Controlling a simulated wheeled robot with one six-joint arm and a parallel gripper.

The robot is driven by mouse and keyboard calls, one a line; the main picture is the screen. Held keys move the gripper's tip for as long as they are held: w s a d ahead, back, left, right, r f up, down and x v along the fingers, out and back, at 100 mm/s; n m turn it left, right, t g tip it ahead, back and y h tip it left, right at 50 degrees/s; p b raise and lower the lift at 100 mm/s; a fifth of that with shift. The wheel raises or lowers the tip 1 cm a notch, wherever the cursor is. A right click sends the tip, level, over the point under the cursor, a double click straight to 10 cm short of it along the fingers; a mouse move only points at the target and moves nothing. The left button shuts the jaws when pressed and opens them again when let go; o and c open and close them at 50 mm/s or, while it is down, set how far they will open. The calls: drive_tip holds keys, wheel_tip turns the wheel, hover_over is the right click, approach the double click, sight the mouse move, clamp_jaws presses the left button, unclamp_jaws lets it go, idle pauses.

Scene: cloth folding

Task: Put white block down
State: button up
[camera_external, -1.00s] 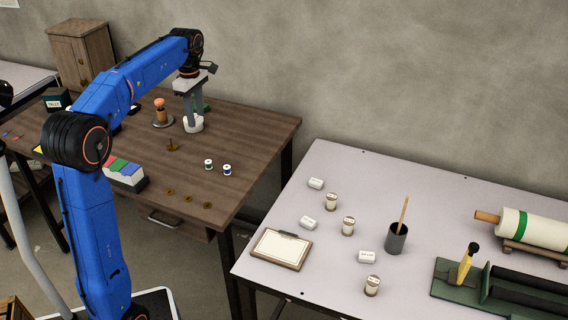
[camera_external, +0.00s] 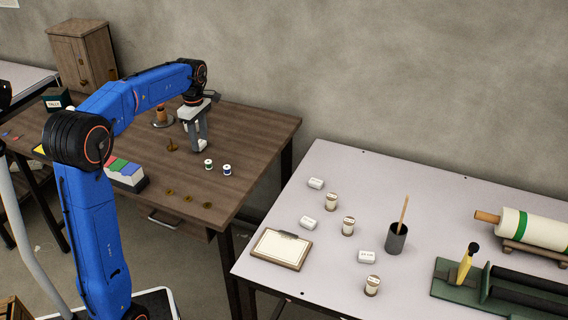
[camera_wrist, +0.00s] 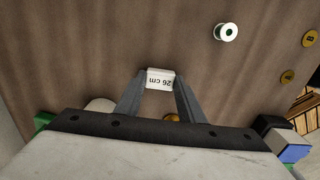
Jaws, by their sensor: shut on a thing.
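A small white block (camera_wrist: 159,79) marked "26 cm" sits between the fingertips of my gripper (camera_wrist: 160,82) in the wrist view. The fingers are shut on its two sides. In the external view my gripper (camera_external: 200,141) points down over the brown wooden table (camera_external: 255,130), and the block shows only as a small pale patch at the fingertips. I cannot tell whether the block touches the tabletop. A rounded white thing (camera_wrist: 100,104) is partly hidden behind a finger in the wrist view.
Two thread spools (camera_external: 208,164) stand in front of my gripper. Several brass discs (camera_external: 187,198) lie near the table's front edge. A small brass piece (camera_external: 171,147) is close by on the left. The grey table (camera_external: 330,180) at right holds small white blocks and jars.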

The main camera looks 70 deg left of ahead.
sight(200, 143)
drive_tip(key=o, duration=1)
drive_tip(key=shift+f, duration=0.1)
wheel_tip(200, 143, up, 12)
drive_tip(key=shift+r, duration=0.15)
